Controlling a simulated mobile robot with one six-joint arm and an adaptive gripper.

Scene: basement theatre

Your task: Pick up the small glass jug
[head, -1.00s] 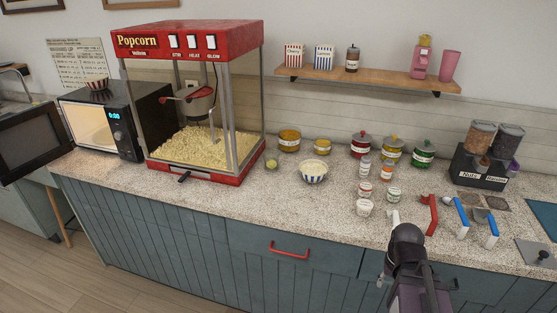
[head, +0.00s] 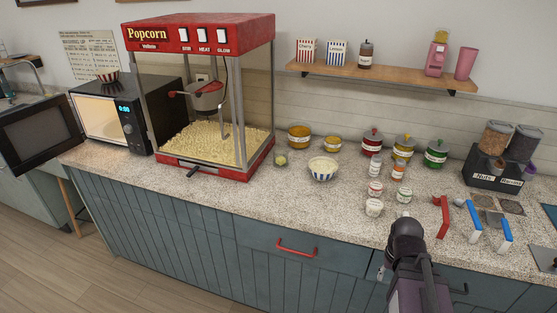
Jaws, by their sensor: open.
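A small clear glass vessel (head: 281,160) with yellowish contents stands on the counter, just right of the popcorn machine. It is the nearest match for the small glass jug, but it is too small to make out a handle or spout. My gripper (head: 405,226) is at the lower right, over the counter's front edge, seen from behind as a dark end on my arm. Its fingers are mostly hidden. It is well apart from the glass vessel, to its right and nearer to me, with nothing seen held.
The popcorn machine (head: 203,95) and the open microwave (head: 140,125) fill the left. A striped bowl (head: 322,171), lidded jars (head: 404,147) and small shakers (head: 375,190) crowd the middle. Colored-handled scoops (head: 473,220) lie right. The front counter left of my gripper is clear.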

